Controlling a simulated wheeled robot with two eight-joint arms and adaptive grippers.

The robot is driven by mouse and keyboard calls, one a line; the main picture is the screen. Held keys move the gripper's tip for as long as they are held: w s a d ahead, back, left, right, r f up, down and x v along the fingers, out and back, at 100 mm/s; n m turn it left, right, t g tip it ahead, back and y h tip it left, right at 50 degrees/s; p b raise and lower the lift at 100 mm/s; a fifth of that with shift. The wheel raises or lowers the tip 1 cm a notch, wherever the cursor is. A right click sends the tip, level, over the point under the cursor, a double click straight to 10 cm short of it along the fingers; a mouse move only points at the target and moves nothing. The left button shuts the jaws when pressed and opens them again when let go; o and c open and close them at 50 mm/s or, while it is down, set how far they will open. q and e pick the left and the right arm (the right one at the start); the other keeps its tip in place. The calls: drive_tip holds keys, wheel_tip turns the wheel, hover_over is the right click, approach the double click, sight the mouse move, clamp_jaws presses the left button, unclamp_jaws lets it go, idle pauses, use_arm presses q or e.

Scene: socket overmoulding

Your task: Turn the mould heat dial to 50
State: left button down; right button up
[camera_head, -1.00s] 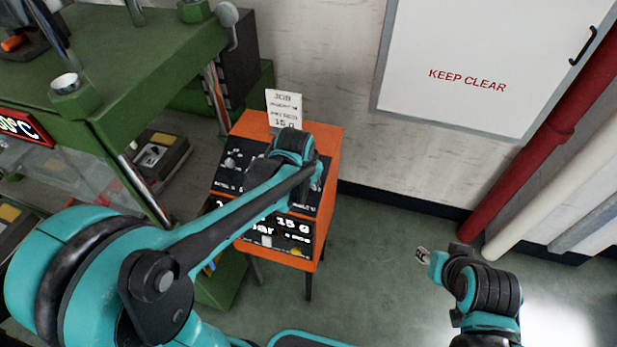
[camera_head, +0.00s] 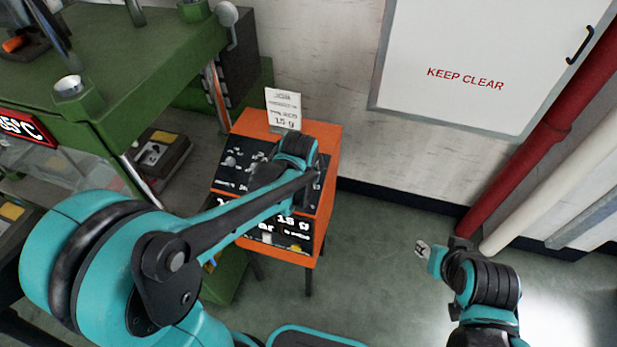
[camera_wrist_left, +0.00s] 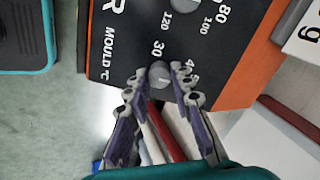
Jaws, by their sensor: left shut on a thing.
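The mould heat dial (camera_wrist_left: 158,75) is a small grey knob on the black panel, beside the "MOULD °C" lettering. A "30" and part of a "4" show around it. My left gripper (camera_wrist_left: 160,88) is shut on the dial, one finger on each side. In the head view my left gripper and forearm cover this part of the orange control box (camera_head: 327,215), so the dial is hidden there. The exact dial setting cannot be read. My right gripper (camera_head: 422,248) hangs over open floor at the lower right, away from the box, too small to judge.
A white job card (camera_head: 283,108) stands on the box. A second dial (camera_wrist_left: 178,3) shows at the wrist view's top edge. Red pipe (camera_head: 530,150) at right; floor between is clear.

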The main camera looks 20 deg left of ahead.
idle(0.3)
use_arm(q)
drive_tip(key=c, duration=1.3)
unclamp_jaws()
drive_tip(key=v, duration=1.2)
drive_tip(key=shift+f, duration=0.1)
